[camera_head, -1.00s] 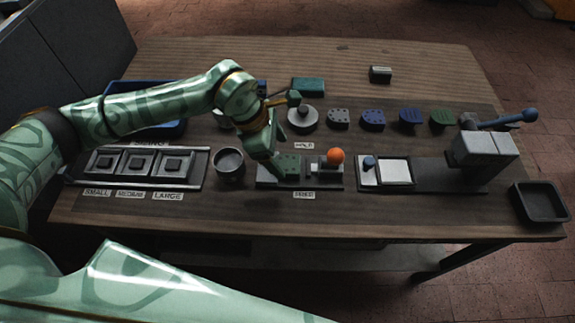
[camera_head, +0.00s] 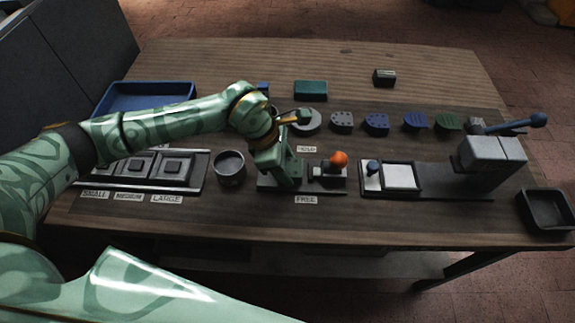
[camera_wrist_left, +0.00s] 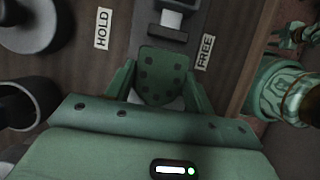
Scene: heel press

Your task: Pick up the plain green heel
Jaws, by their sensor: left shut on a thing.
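A green heel (camera_wrist_left: 162,75) with several dark holes in its face lies between the fingers of my left gripper (camera_wrist_left: 160,88) in the left wrist view. The fingers are shut on its two sides. In the head view my left gripper (camera_head: 287,182) points down at the left part of the small fixture (camera_head: 328,180) with the orange knob, and mostly hides the heel there. I cannot tell whether the heel is clear of the fixture. The HOLD and FREE labels lie on either side of the fixture in the left wrist view.
A row of grey, blue and green heels (camera_head: 447,122) stands behind the fixture. A round dark cup (camera_head: 230,166) is just left of the gripper. A press with a blue lever (camera_head: 490,155) and a dark tray (camera_head: 547,210) are at the right. A blue bin (camera_head: 145,97) is back left.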

